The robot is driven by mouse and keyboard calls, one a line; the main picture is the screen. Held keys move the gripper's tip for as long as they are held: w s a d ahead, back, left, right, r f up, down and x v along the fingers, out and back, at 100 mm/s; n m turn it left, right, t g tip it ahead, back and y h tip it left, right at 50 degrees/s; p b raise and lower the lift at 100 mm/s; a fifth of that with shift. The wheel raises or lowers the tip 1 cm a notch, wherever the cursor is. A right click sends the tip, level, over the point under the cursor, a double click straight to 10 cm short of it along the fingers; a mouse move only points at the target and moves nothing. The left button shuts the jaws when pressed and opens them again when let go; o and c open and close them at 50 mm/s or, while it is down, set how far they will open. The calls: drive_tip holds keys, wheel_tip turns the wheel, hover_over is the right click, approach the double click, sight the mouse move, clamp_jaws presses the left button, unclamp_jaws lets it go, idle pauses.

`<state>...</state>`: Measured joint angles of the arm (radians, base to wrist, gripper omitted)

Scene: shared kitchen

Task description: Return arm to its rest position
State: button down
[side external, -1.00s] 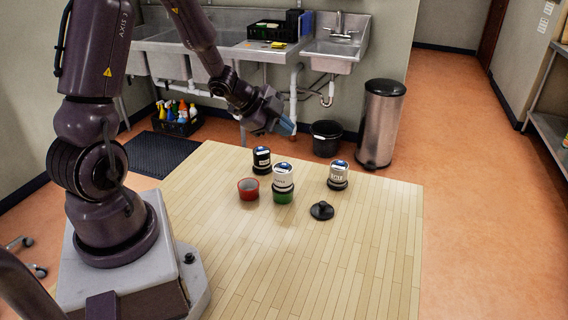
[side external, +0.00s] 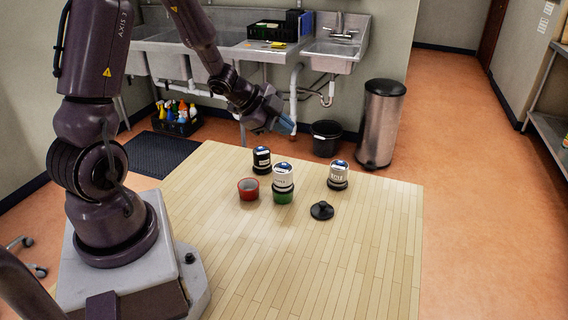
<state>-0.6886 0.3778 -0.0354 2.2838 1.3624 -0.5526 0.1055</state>
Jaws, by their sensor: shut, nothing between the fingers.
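My gripper (side external: 287,127) is shut and empty. It hangs in the air above the far edge of the wooden table (side external: 330,260), behind and above the things on it, and touches none of them.
On the table stand a red bowl (side external: 248,190), a white-labelled jar (side external: 283,176) on a green cup (side external: 284,197), a dark jar (side external: 262,160) and a pale jar (side external: 338,174). A black knobbed lid (side external: 321,210) lies nearby. The table's front is clear. Sinks (side external: 330,52) stand behind.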

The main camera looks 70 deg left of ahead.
sight(284, 165)
drive_tip(key=shift+f, duration=3.2)
drive_tip(key=shift+f, duration=0.1)
drive_tip(key=shift+f, duration=0.35)
drive_tip(key=shift+f, duration=0.4)
idle(0.4)
drive_tip(key=shift+r, duration=0.9)
wheel_tip(284, 165, up, 6)
idle(0.4)
